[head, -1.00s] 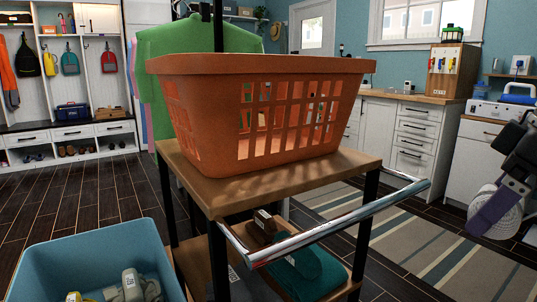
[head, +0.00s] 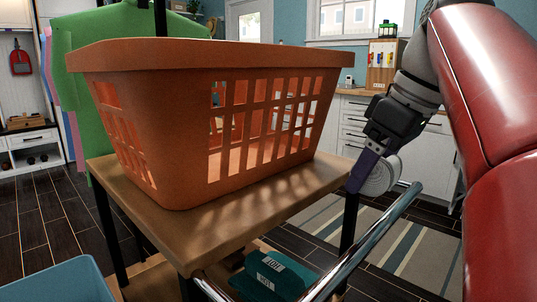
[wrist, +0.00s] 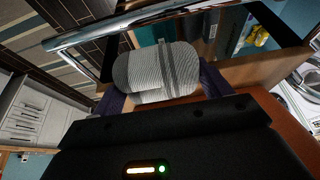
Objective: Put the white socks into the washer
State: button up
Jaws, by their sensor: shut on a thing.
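My gripper (head: 366,172) is at the right of the head view, next to the cart's right end and above its chrome handle. It is shut on the white socks (head: 383,177), a rolled bundle with grey bands. In the wrist view the socks (wrist: 158,74) sit between the purple fingers of my gripper (wrist: 160,90). Part of a white front-loading machine, seemingly the washer (wrist: 291,100), shows at the right edge of the wrist view. Its door state is unclear, and the head view does not show it.
An orange laundry basket (head: 225,115) stands on the wooden cart (head: 225,222), close left of my gripper. The chrome handle (head: 372,235) juts out at the front. A blue bin (head: 60,282) is at lower left. White cabinets (head: 350,120) stand behind.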

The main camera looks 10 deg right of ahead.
aim_at(300, 175)
jog(key=w+a, duration=0.1)
jog(key=w, duration=0.1)
jog(key=w+a, duration=0.1)
jog(key=w, duration=0.1)
jog(key=w+a, duration=0.2)
jog(key=shift+w+a+p, duration=0.1)
jog(key=shift+w+p, duration=0.05)
jog(key=shift+p, duration=0.2)
jog(key=w+a, duration=0.1)
jog(key=w, duration=0.1)
jog(key=w+a+f, duration=0.1)
jog(key=shift+w+a, duration=0.3)
jog(key=shift+w, duration=0.05)
jog(key=shift+f, duration=0.25)
jog(key=shift+f, duration=0.1)
jog(key=o, duration=1)
